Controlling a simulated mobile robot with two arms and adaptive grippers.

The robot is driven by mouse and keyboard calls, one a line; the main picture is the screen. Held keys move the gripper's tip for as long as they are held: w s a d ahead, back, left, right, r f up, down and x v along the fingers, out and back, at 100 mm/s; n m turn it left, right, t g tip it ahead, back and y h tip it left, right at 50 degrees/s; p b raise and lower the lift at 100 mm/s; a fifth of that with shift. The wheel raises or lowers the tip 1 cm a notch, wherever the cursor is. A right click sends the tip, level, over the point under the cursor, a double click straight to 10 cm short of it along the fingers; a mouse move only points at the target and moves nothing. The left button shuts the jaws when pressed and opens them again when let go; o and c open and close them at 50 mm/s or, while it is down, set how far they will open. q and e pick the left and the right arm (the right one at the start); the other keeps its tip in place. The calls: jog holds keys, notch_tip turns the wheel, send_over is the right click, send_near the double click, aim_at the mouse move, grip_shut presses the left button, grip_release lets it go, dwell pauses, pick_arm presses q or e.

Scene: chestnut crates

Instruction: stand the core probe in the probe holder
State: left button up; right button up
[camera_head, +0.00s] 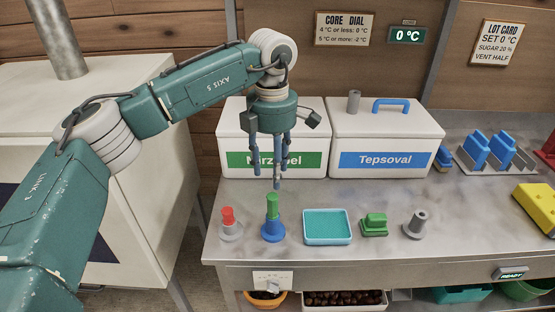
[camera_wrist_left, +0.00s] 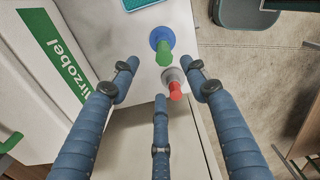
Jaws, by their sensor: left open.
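A green-topped piece in a blue flared base (camera_head: 273,231) stands upright near the table's front left. A red-topped piece in a grey flared base (camera_head: 231,232) stands to its left. None is labelled, so I cannot tell for certain which is the core probe or the probe holder. My left gripper (camera_head: 270,168) is open and empty, pointing down above and behind the green-topped piece. In the left wrist view, the green top (camera_wrist_left: 165,53) and red top (camera_wrist_left: 176,91) show between and beyond the spread fingers.
A Nirzobel box (camera_head: 230,125) and a Tepsoval box (camera_head: 420,125) stand behind. A teal tray (camera_head: 327,240) and a green block (camera_head: 374,226) lie to the right. A blue-tabbed rack (camera_head: 495,160) is at the back right. The front centre right is clear.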

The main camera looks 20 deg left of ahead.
aim_at(273, 196)
pick_arm(q)
jog(key=f, duration=0.1)
jog(key=f+p, duration=0.1)
jog(key=f, duration=0.1)
jog(key=s+f, duration=0.1)
jog(key=f, duration=0.1)
jog(key=shift+p, duration=0.3)
notch_tip(273, 196, down, 5)
jog(key=shift+w+d+r+p, duration=0.1)
jog(key=shift+w+p, duration=0.05)
jog(key=shift+p, duration=0.45)
jog(key=shift+f, duration=0.2)
jog(key=shift+c, duration=1.3)
jog(key=c, duration=0.9)
jog(key=o, duration=0.5)
grip_shut()
pick_arm(e)
jog(key=s+r, duration=0.2)
jog(key=s, duration=0.1)
jog(key=shift+r, duration=0.4)
pick_arm(q)
jog(key=shift+r, duration=0.65)
pick_arm(e)
jog(key=shift+w+r, duration=0.15)
jog(key=shift+r, duration=0.05)
